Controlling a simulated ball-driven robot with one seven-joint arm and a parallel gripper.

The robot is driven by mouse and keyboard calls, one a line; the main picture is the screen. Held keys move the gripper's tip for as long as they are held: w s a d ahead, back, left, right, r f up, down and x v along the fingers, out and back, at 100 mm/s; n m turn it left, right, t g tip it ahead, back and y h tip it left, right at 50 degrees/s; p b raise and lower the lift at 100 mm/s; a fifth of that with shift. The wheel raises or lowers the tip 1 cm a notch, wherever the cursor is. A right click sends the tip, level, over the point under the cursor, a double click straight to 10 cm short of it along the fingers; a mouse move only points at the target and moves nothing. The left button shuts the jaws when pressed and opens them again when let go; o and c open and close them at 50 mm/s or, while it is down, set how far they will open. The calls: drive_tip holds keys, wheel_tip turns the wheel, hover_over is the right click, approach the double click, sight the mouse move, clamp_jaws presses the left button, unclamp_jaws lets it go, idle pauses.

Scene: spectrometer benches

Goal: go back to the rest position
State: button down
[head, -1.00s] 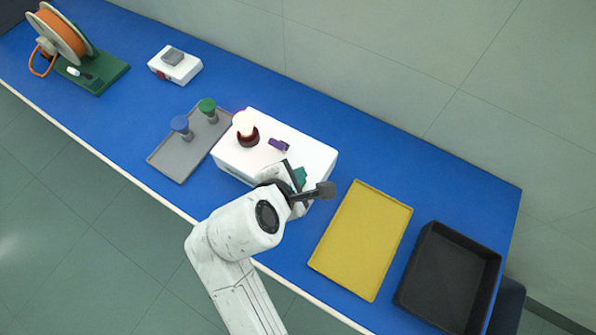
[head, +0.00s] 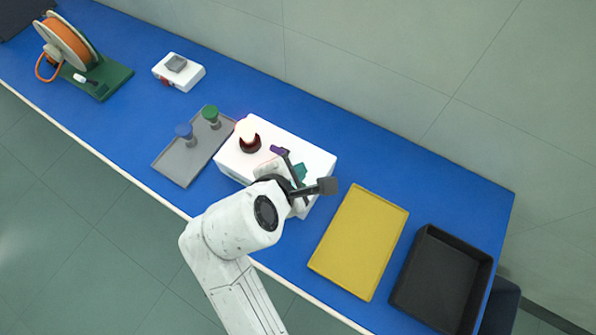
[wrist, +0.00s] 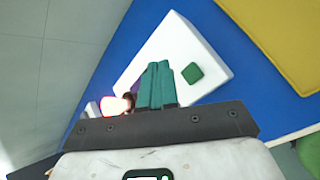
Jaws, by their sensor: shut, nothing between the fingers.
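My gripper (wrist: 157,84) shows in the wrist view with its two teal fingers pressed together and nothing between them. In the head view my gripper (head: 300,174) is over the right part of the white box (head: 290,141), partly hidden by my arm. The white box (wrist: 200,50) also lies behind the fingers in the wrist view. It carries a glowing bulb in a dark red holder (head: 249,138), a small purple part near the fingers, and a green square (wrist: 192,73).
A grey tray (head: 181,160) with blue and green knobbed pieces stands left of the box. A yellow tray (head: 358,243) and a black bin (head: 440,280) stand to the right. A cable reel (head: 68,45) and a small white device (head: 178,72) are at the far left.

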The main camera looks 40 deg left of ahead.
idle(0.4)
drive_tip(key=w+d+f+m+h, duration=0.1)
drive_tip(key=w+d+m, duration=0.15)
drive_tip(key=d, duration=0.25)
drive_tip(key=w+d+f+m+g, duration=0.1)
drive_tip(key=w+d+m, duration=0.1)
drive_tip(key=d+m, duration=0.25)
drive_tip(key=w+d+f+m+h, duration=0.1)
drive_tip(key=w+d+m, duration=0.1)
drive_tip(key=d, duration=0.4)
drive_tip(key=d+f+m+g, duration=0.2)
drive_tip(key=d+m, duration=1)
drive_tip(key=d, duration=0.7)
drive_tip(key=s+d+m+h, duration=0.1)
drive_tip(key=s+d+m, duration=0.6)
drive_tip(key=d+m, duration=0.35)
drive_tip(key=s+d+f+g+b, duration=0.2)
drive_tip(key=s+f+g+b, duration=0.2)
drive_tip(key=s+f, duration=0.6)
drive_tip(key=shift+s+f+g+b, duration=0.3)
drive_tip(key=shift+f+b, duration=0.45)
drive_tip(key=shift+f, duration=0.2)
